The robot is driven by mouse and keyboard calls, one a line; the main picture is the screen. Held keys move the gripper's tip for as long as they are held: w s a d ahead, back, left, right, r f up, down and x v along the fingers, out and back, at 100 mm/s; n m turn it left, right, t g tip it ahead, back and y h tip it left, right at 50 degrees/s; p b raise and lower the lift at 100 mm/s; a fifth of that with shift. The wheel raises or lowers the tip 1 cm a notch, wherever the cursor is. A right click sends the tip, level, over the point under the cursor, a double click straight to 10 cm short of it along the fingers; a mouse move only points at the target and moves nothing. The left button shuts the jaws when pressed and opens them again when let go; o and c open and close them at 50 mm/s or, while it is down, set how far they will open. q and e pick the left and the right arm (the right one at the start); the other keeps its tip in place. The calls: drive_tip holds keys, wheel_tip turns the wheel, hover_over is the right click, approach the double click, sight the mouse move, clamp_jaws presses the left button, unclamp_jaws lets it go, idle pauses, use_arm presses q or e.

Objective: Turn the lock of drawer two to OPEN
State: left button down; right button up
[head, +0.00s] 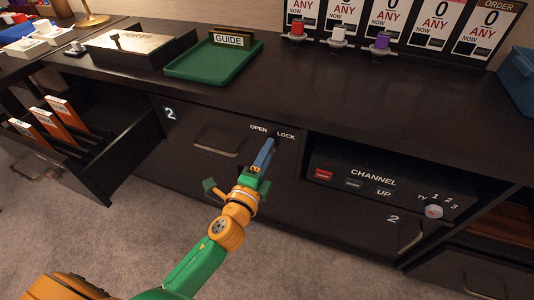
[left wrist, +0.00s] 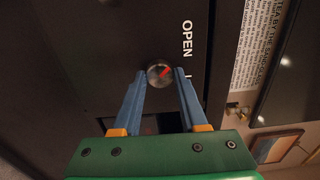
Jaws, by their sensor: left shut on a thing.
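The lock knob (left wrist: 154,80) of drawer two is small, round and grey with a red mark. In the left wrist view the mark points right and slightly up, toward the gap between the words, leaning to the OPEN label (left wrist: 187,38). My left gripper (left wrist: 160,76) is shut on the knob, one blue finger on each side. In the head view the blue fingers of this gripper (head: 264,152) hide the knob, below the OPEN label (head: 258,129) and LOCK label (head: 286,134). Drawer two (head: 185,155) is closed. My right gripper is not in view.
At left an open drawer (head: 120,165) with orange-topped files sticks out. Right of the lock is a channel panel (head: 372,181). A green tray (head: 205,65) with a GUIDE sign stands on the counter above. Carpet lies in front.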

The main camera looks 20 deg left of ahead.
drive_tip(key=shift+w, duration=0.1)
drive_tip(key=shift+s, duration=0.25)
use_arm(q)
drive_tip(key=shift+c, duration=2.2)
unclamp_jaws()
drive_tip(key=s, duration=0.7)
drive_tip(key=shift+a+b, duration=0.15)
drive_tip(key=shift+b, duration=0.2)
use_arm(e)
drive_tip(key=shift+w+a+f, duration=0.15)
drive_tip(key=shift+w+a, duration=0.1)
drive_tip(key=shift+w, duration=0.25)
